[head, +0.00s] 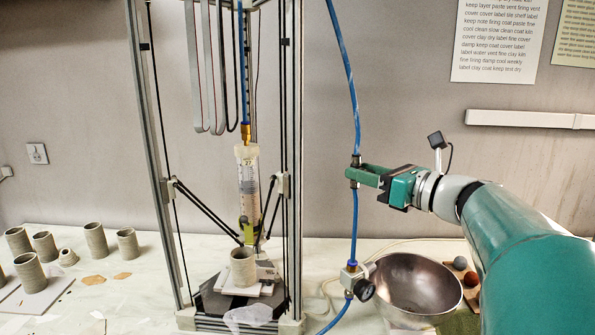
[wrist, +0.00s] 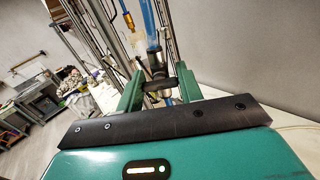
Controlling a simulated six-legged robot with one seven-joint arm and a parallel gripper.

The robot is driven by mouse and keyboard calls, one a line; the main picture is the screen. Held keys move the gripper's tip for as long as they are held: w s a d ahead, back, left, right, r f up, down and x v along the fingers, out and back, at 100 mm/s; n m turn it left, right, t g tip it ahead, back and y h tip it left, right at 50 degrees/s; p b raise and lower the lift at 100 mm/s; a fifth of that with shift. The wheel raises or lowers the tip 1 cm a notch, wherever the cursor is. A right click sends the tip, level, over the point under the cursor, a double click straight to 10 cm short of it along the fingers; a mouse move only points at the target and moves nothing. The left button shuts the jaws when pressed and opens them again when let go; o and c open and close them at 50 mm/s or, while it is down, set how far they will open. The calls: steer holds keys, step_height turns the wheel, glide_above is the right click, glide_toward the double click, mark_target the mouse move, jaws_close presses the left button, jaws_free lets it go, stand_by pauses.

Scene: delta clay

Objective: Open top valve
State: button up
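The top valve (head: 355,160) is a dark fitting in line on a vertical blue hose, right of the tall printer frame. My gripper (head: 357,174) is at the valve, its green fingers level and reaching left. In the wrist view the fingers (wrist: 158,84) stand apart, one on each side of the hose. A dark cross piece of the valve (wrist: 157,68) lies between them. I cannot tell whether the fingers press on it or only surround it. In the head view the fingers hide the valve's middle, so its handle position is unclear.
The delta printer frame (head: 292,120) rises left of the hose. Several clay cups (head: 96,240) stand far left.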

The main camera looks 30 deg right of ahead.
steer(key=shift+a+n+y, duration=0.1)
steer(key=shift+n+y, duration=0.2)
steer(key=shift+n, duration=2.1)
steer(key=o, duration=1)
steer(key=shift+w, duration=0.1)
steer(key=v, duration=1.4)
